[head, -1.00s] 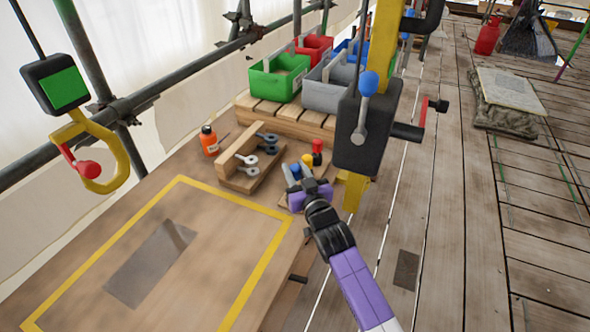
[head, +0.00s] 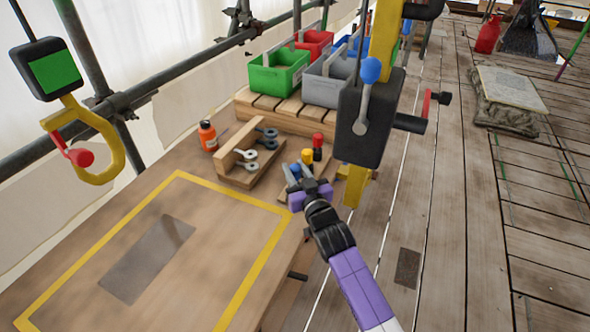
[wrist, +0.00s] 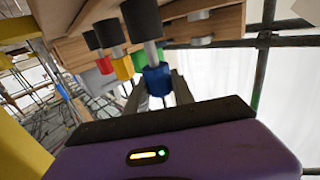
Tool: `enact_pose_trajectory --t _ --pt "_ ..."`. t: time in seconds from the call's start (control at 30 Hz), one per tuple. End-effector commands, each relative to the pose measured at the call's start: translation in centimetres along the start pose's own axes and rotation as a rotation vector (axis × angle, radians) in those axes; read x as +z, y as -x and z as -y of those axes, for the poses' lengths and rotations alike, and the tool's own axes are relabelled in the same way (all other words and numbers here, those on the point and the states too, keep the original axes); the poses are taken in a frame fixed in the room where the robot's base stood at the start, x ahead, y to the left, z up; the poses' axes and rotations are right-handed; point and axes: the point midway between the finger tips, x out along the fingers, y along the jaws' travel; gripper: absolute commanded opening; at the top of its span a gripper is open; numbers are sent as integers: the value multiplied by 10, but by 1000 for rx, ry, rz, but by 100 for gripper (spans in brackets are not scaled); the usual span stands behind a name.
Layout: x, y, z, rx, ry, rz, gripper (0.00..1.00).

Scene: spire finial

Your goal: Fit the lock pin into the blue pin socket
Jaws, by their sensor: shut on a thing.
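My gripper (head: 298,178) is low over the small board at the right end of the workbench. In the wrist view its two fingers (wrist: 158,92) are shut around the blue end of a pin (wrist: 157,79) with a grey metal shank and a black part. That pin is in a row with a yellow-ended pin (wrist: 123,67) and a red-ended pin (wrist: 104,65); these also show in the head view as yellow (head: 307,156) and red (head: 317,140). The head view mostly hides the held pin behind my gripper. I cannot make out a separate blue pin socket.
A wooden rack with grey eye-ended parts (head: 249,155) and an orange bottle (head: 208,137) stand left of the pins. Green (head: 280,75) and grey (head: 325,88) bins are behind. The yellow-outlined bench area is mostly clear.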

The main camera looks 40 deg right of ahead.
Motion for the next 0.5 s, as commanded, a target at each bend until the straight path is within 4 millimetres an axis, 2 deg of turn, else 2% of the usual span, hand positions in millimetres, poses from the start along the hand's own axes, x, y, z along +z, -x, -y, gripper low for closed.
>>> enact_pose_trajectory --t 0.5 --pt "13 0 0 0 0 -1 0"
